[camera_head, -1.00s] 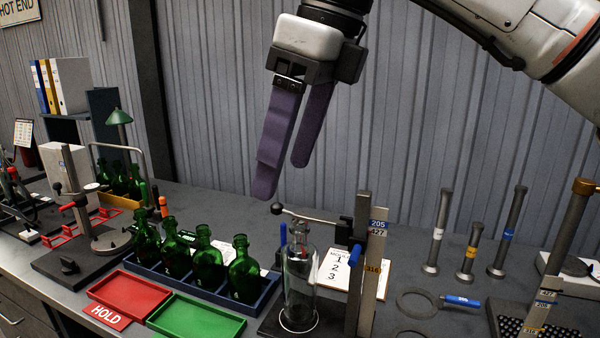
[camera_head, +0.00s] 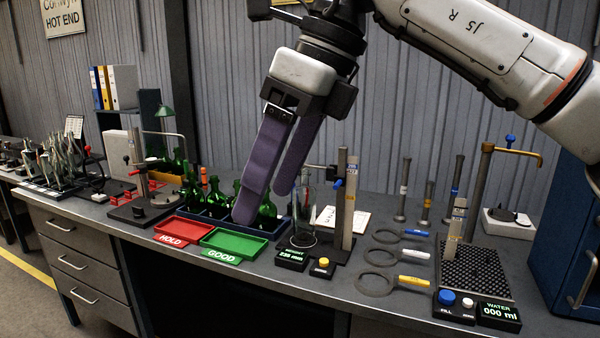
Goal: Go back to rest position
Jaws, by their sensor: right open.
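My right gripper (camera_head: 262,205) hangs from the arm that comes in from the upper right. Its two long purple fingers point down and are apart, with nothing between them. In the picture the fingers cover part of the green bottles (camera_head: 215,193) in the blue rack (camera_head: 197,214). I cannot tell how far above the bench they are. My left gripper is not in view.
The red HOLD tray (camera_head: 182,230) and green GOOD tray (camera_head: 234,243) lie at the bench front. A gauge stand with a clear bottle (camera_head: 302,228), ring gauges (camera_head: 377,284) and a water station (camera_head: 475,272) stand to the right. A blue cabinet (camera_head: 570,230) closes the right end.

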